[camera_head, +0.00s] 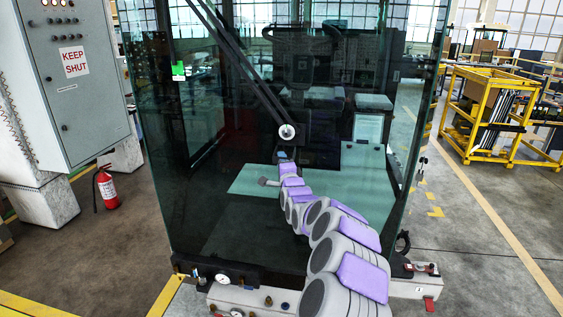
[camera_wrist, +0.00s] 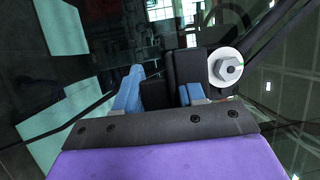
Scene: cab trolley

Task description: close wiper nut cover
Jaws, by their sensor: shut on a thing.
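In the head view the wiper nut (camera_head: 287,132) sits at the foot of the wiper arm on the cab glass. A black block, seemingly the wiper nut cover (camera_wrist: 187,68), stands beside the disc, off the nut. My gripper (camera_wrist: 158,90) has blue fingers on either side of dark material and is shut on it. In the head view my gripper (camera_head: 282,155) is just below the nut. The cover's hinge is hidden.
The dark wiper arm (camera_head: 242,78) runs up left from the nut across the large cab glass (camera_head: 190,200). A grey cabinet (camera_head: 75,70) and a red fire extinguisher (camera_head: 106,188) stand left. A yellow rack (camera_head: 490,110) is at right.

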